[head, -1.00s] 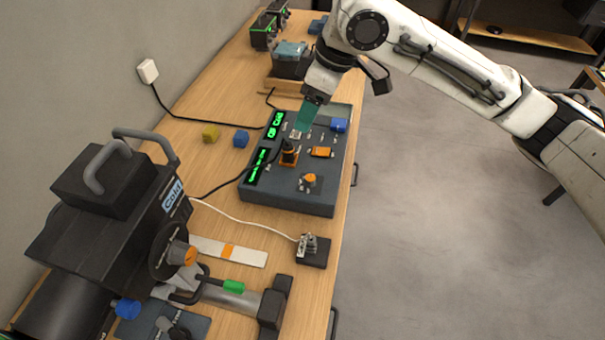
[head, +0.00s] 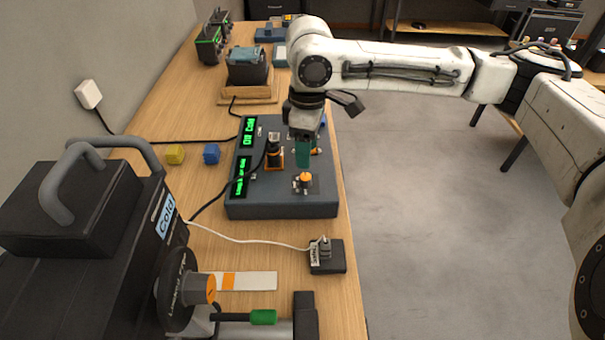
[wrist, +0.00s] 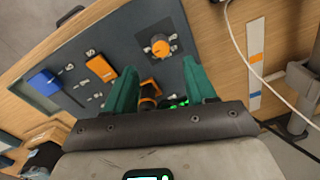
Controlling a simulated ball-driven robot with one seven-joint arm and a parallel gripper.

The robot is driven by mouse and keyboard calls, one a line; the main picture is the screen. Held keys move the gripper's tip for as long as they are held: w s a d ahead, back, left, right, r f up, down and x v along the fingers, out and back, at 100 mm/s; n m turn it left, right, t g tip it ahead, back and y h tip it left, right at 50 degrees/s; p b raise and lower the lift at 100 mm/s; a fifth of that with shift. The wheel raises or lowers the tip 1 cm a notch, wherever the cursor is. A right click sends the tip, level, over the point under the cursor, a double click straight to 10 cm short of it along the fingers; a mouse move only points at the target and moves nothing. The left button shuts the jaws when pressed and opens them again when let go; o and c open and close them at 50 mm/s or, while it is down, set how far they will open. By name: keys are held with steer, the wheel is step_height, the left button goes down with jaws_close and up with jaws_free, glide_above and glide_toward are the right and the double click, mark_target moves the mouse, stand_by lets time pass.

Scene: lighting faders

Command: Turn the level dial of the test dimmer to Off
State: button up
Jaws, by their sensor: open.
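A dark blue-grey console (head: 270,205) lies on the wooden bench with two green-lit displays. An orange-topped dial (head: 304,181) on a dark plate sits near the console's front edge; I take it for the level dial. It also shows in the wrist view (wrist: 160,46). My gripper (head: 303,165) has teal fingers pointing down, just behind and above this dial in the head view. In the wrist view the fingers are apart with nothing between them, and the dial is beyond their tips. I cannot read the dial's marks or setting.
A black plug in an orange socket (head: 274,155) stands left of my gripper. An orange block (wrist: 101,69) and a blue block (wrist: 45,82) are on the console. A small black box (head: 328,262) with a white cable and a large black machine (head: 90,230) are nearer.

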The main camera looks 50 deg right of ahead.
mark_target(306, 176)
steer(key=f, duration=0.7)
steer(key=shift+s+a+f, duration=0.1)
steer(key=shift+a+f, duration=0.1)
steer(key=shift+f, duration=0.2)
jaws_close()
